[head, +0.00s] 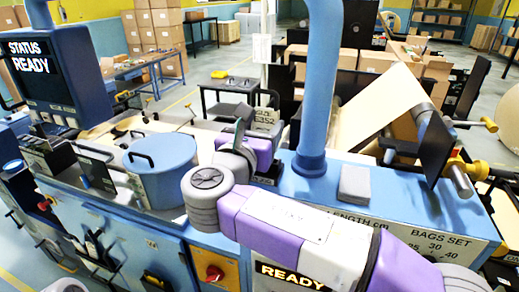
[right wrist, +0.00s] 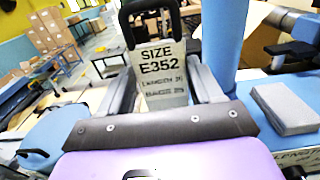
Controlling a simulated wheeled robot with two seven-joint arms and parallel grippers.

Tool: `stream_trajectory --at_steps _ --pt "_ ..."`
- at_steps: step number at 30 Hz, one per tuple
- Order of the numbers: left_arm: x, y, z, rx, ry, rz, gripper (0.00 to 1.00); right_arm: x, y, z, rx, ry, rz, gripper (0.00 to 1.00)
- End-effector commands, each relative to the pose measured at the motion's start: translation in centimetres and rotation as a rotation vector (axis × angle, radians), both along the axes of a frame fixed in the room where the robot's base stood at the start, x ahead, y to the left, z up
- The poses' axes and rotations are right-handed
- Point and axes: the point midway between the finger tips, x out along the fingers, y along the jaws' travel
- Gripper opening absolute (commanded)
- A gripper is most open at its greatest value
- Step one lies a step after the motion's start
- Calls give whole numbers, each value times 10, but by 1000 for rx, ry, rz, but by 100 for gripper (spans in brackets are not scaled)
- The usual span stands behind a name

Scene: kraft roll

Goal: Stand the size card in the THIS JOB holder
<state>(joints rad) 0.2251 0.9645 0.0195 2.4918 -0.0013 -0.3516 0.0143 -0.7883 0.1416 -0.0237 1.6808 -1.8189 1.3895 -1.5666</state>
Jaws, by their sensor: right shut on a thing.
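The size card (right wrist: 163,72) is pale with dark print reading SIZE E352 and smaller lines below. It has a dark loop handle on top and stands roughly upright between the fingers of my right gripper (right wrist: 165,92), which is shut on it. In the head view the card (head: 265,117) shows just beyond my right gripper (head: 248,137), above the blue bench top. The card's lower edge is hidden by the gripper. A dark block (head: 266,181) with a small pale label sits below the gripper; I cannot read it as THIS JOB. My left gripper is out of view.
A blue post (head: 318,90) rises close right of the gripper. A grey block (head: 355,182) lies on the bench beyond it. A blue round pot (head: 160,168) and dark card holders (head: 92,168) are on the left.

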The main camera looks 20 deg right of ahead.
Motion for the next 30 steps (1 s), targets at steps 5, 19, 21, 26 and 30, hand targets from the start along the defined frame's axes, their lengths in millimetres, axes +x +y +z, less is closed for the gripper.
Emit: stream_trajectory --at_steps 5,19,21,26,30 --pt "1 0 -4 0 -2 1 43 0 0 -20 -3 3 0 35" --pt "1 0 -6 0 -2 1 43 1 -1 -44 1 3 -3 74" --pt "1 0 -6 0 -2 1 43 1 -1 -44 0 2 -2 85" --pt "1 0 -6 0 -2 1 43 1 0 -43 1 1 -1 90" --pt "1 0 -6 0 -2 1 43 0 0 -43 1 1 0 90"
